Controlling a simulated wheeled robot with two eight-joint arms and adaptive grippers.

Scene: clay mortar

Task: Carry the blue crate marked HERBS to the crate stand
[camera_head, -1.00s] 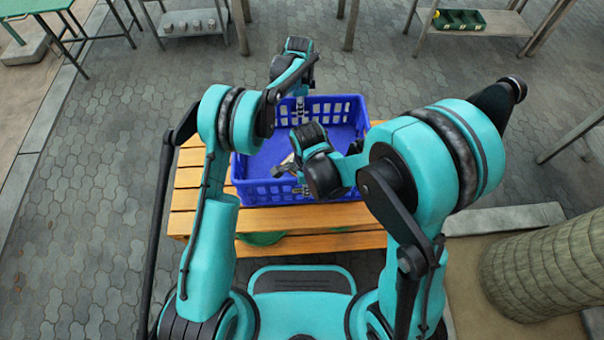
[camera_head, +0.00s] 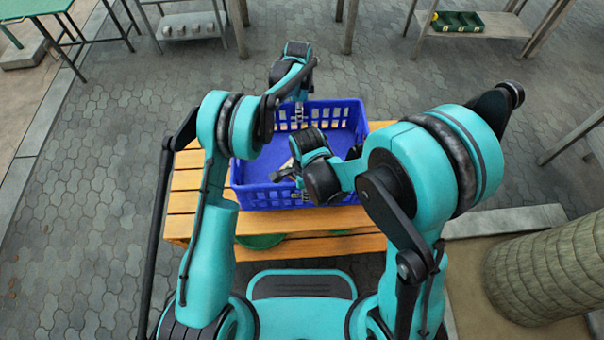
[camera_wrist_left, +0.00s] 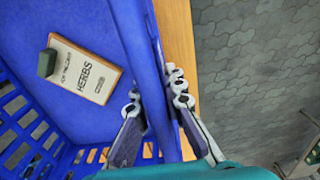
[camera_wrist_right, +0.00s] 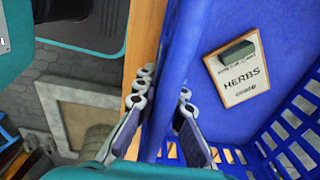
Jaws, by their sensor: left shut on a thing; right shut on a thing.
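The blue crate (camera_head: 340,112) with lattice walls is at the wooden slatted table (camera_head: 185,205) in front of me; I cannot tell whether it rests on the slats or hangs just above them. A HERBS card (camera_wrist_left: 84,80) with a dark green block lies on the crate's floor in the left wrist view; it also shows in the right wrist view (camera_wrist_right: 240,80). My left gripper (camera_head: 299,116) is shut on the crate's far wall. My right gripper (camera_head: 303,193) is shut on its near wall, partly hidden by my arm. I cannot tell which piece of furniture is the crate stand.
A shelf with small pale items (camera_head: 192,27) stands at the back left, and a green tray (camera_head: 458,22) sits on a rack at the back right. A green table (camera_head: 75,38) is far left. A thick trunk (camera_head: 545,275) is at the right. Paving left of the table is clear.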

